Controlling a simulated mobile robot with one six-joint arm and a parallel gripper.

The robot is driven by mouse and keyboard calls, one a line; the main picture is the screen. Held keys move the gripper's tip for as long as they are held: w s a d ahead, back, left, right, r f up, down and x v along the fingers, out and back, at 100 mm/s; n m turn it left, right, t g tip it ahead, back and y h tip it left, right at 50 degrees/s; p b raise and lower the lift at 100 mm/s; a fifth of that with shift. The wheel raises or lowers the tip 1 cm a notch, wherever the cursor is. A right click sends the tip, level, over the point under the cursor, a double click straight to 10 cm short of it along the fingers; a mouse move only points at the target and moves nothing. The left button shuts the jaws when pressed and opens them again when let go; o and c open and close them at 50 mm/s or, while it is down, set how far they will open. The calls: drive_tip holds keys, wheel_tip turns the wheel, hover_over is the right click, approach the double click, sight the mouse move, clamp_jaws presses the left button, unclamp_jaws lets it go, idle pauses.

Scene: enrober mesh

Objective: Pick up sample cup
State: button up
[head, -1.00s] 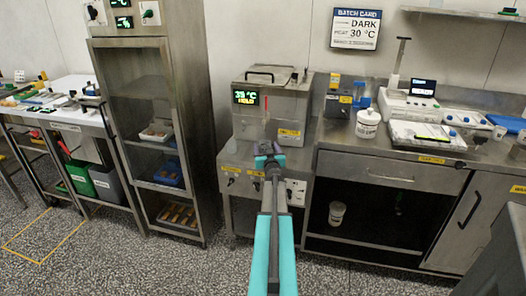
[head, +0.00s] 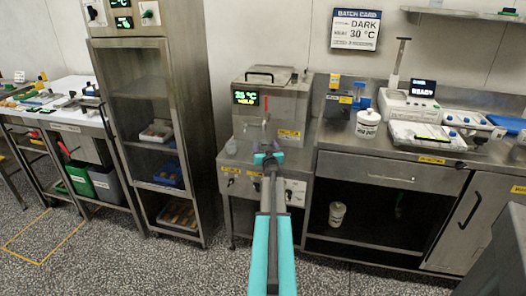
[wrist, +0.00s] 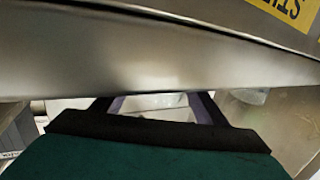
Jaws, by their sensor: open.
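My gripper (head: 267,156) is in front of the steel machine (head: 283,110), near its front ledge. In the wrist view its two dark fingers (wrist: 156,104) stand apart with a pale, blurred area between them. A small translucent cup (head: 231,146), possibly the sample cup, stands on the ledge left of my gripper, apart from it. The wrist view also shows a small translucent shape (wrist: 254,96) to the right of the fingers; I cannot tell whether it is the same cup. My gripper hides part of the ledge.
A steel panel edge (wrist: 150,55) crosses the upper wrist view, close to the fingers. The bench on the right holds a white lidded tub (head: 367,124) and instruments (head: 411,107). A tall glass-door cabinet (head: 150,110) stands left. The floor between is clear.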

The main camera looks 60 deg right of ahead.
drive_tip(key=c, duration=1.2)
drive_tip(key=shift+c, duration=0.2)
drive_tip(key=shift+r+p, duration=0.95)
drive_tip(key=shift+r, duration=0.8)
drive_tip(key=s+a, duration=0.2)
drive_tip(key=a, duration=0.3)
drive_tip(key=s+a+r+b, duration=0.1)
drive_tip(key=s+a, duration=0.1)
drive_tip(key=a, duration=0.3)
drive_tip(key=s+a, duration=0.2)
drive_tip(key=a, duration=0.3)
drive_tip(key=shift+r, duration=0.25)
drive_tip(key=shift+c, duration=0.2)
